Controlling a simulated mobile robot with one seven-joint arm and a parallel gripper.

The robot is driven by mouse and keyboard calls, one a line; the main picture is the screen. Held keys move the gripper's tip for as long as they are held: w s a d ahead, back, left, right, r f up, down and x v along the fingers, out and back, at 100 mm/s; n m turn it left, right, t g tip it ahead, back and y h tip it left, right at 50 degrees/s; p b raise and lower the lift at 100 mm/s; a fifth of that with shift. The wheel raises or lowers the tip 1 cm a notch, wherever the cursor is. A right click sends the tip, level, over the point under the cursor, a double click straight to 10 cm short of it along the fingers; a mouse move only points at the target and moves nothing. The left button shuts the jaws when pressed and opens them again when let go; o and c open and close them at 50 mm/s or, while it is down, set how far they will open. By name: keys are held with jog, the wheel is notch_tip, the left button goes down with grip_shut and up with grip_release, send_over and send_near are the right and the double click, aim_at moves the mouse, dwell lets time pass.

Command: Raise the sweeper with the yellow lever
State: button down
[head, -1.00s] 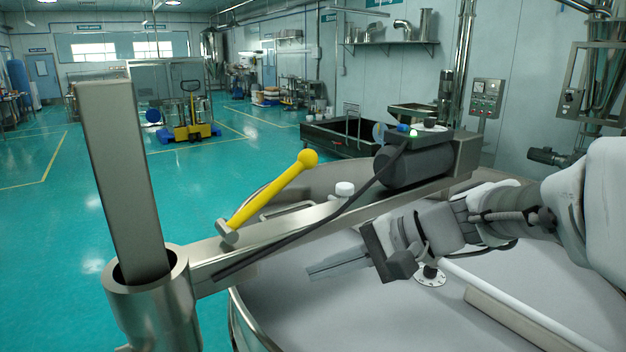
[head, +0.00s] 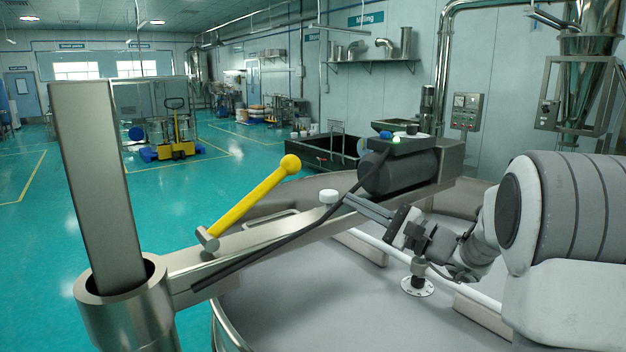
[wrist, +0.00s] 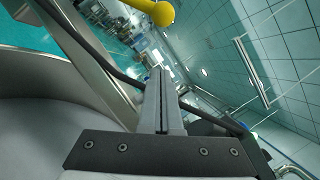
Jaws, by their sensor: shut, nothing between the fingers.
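The yellow lever (head: 248,202) has a round knob at its upper end and slants up to the right from a grey pivot on the sweeper's metal beam (head: 250,251). The beam runs from the post collar at lower left to a dark motor (head: 400,172) at right. My gripper (head: 350,201) is shut and empty, with its fingers close to the beam and the black cable, right of the lever and apart from it. In the wrist view the closed fingertips (wrist: 157,72) point forward, and the lever's knob (wrist: 162,13) shows at the top edge. The lever's pivot is out of the wrist view.
The large round sieve pan (head: 300,310) lies below the beam. An upright metal post (head: 98,180) stands in a collar at left. A black cable (head: 290,241) lies along the beam. A white cap (head: 328,196) sits behind the beam near my fingers. The space around the knob looks clear.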

jog(key=p+x, duration=0.2)
jog(key=x, duration=0.8)
jog(key=shift+a+r, duration=0.15)
jog(key=shift+s+a+r+p, duration=0.65)
jog(key=shift+s+a+r, duration=0.35)
jog(key=shift+s+r, duration=0.15)
jog(key=shift+r, duration=0.1)
jog(key=s+a+r+n+g+b, duration=0.3)
jog(key=s+a+r+n+b, duration=0.2)
jog(key=a+r+n, duration=0.45)
jog(key=s+a+r+n+h+b, duration=0.2)
jog(key=s+a+r+n, duration=0.1)
jog(key=s+a, duration=0.4)
jog(key=shift+s+a+r+h, duration=0.4)
jog(key=shift+a+r, duration=0.5)
jog(key=shift+a, duration=0.45)
jog(key=shift+s+a+n+g, duration=0.1)
jog(key=shift+n+g, duration=0.15)
jog(key=shift+g, duration=0.05)
